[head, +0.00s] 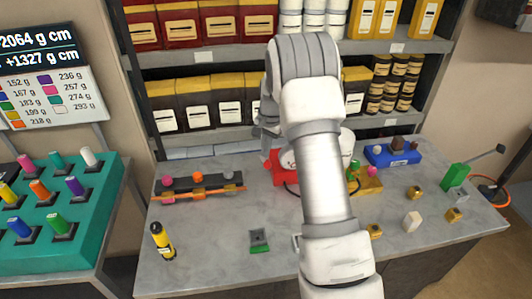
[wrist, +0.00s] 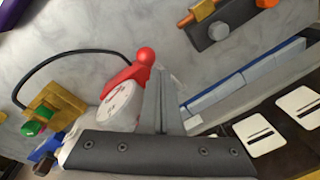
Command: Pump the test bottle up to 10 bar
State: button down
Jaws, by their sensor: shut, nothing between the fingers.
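A red pump (head: 285,176) stands on the grey bench, partly hidden behind my arm. In the wrist view its red lever ends in a round knob (wrist: 146,55), with a white round gauge (wrist: 120,106) below it. A black hose (wrist: 60,62) curves from there to a yellow block (wrist: 60,105) with a green knob (wrist: 34,128). My gripper (head: 264,152) is shut and empty above the bench. In the wrist view its fingertips (wrist: 160,72) are just right of the red knob; I cannot tell whether they touch. I cannot identify the test bottle for sure.
A dark rack with an orange bar (head: 198,191) stands left on the bench, and a yellow-black cylinder (head: 163,240) in front. A blue block (head: 392,156) and a green lever device (head: 457,177) stand right. Stocked shelves rise behind. The front left bench (head: 205,260) is mostly free.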

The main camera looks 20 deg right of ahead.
jog(key=s+f+b, duration=0.4)
jog(key=f, duration=0.1)
jog(key=shift+s+a+b, duration=0.15)
jog(key=shift+a+b, duration=0.25)
dwell(4.9)
dwell(0.5)
jog(key=shift+w+d+r+p, duration=0.2)
jog(key=shift+w+r+p, duration=0.95)
jog(key=shift+r, duration=0.15)
jog(key=shift+w+d+r+p, duration=0.25)
jog(key=shift+w+r+p, duration=0.85)
jog(key=shift+r, duration=0.2)
jog(key=shift+w+d+r+p, duration=0.2)
jog(key=shift+w+r+p, duration=0.9)
jog(key=shift+r, duration=0.2)
